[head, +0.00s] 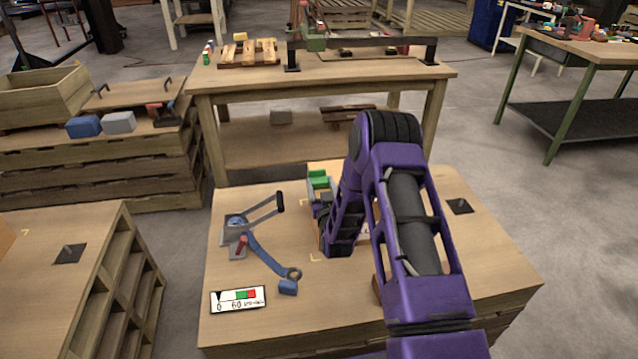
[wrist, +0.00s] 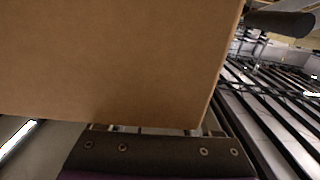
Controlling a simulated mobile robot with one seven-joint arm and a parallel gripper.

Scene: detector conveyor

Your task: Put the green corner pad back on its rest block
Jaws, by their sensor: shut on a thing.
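A small green piece (head: 318,179), which looks like the corner pad, shows at the back edge of the near worktable, just beyond my gripper. A pale grey-blue part shows under it; I cannot tell whether that is the rest block. My gripper (head: 322,210) is largely hidden by my own arm in the head view. In the wrist view a brown box (wrist: 110,60) fills the upper left, right up against my gripper (wrist: 155,130) and covering its fingertips. My gripper appears shut on this box. The green pad does not show in the wrist view.
On the near worktable (head: 245,335), a lever tool with a blue arm (head: 262,255) and a gauge card (head: 238,299) lie left of my arm. A dark square plate (head: 459,206) lies at right. A longer bench (head: 225,84) stands behind.

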